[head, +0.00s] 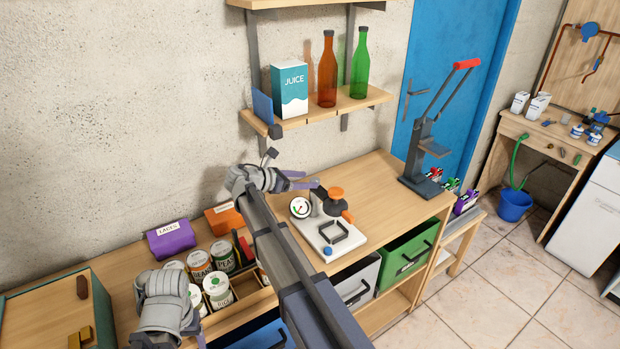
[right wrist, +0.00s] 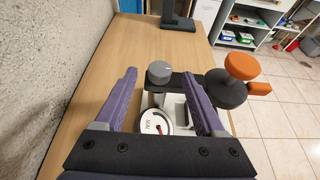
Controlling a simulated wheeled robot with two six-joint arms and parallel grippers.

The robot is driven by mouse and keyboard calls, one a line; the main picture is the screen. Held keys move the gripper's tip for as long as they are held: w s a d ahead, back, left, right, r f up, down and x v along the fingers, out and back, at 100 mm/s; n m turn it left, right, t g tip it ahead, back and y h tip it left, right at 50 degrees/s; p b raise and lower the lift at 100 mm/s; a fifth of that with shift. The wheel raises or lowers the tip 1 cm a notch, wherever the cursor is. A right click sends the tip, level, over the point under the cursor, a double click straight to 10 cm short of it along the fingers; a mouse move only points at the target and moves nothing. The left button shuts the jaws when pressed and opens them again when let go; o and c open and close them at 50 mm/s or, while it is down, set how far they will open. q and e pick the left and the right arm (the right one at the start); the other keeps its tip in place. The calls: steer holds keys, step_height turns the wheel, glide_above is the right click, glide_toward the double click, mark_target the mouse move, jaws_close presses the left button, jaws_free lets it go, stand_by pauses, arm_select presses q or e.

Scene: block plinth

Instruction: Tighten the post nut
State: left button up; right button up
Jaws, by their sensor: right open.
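A white-based fixture stands on the wooden bench; its base (head: 326,238) carries a dial gauge (head: 300,207), a black body and an orange knob (head: 335,192). In the right wrist view a round grey knob (right wrist: 158,70), probably the post nut, sits on the dark arm (right wrist: 190,84). The orange knob (right wrist: 245,67) is to its right. My right gripper (head: 308,184) is open beside the fixture. In its wrist view the purple fingers (right wrist: 160,76) appear on either side of the grey knob; contact cannot be told.
A black lever press (head: 421,185) stands at the bench's right end. Cans (head: 224,255) sit in a crate at the left, near purple and orange boxes. A shelf (head: 330,109) with juice and bottles overhangs the bench. Bare bench top (head: 375,180) lies between fixture and press.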

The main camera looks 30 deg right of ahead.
arm_select(q)
steer(key=shift+r+p, duration=0.65)
steer(key=shift+r, duration=0.3)
arm_select(e)
steer(key=v, duration=0.5)
steer(key=shift+s, duration=0.1)
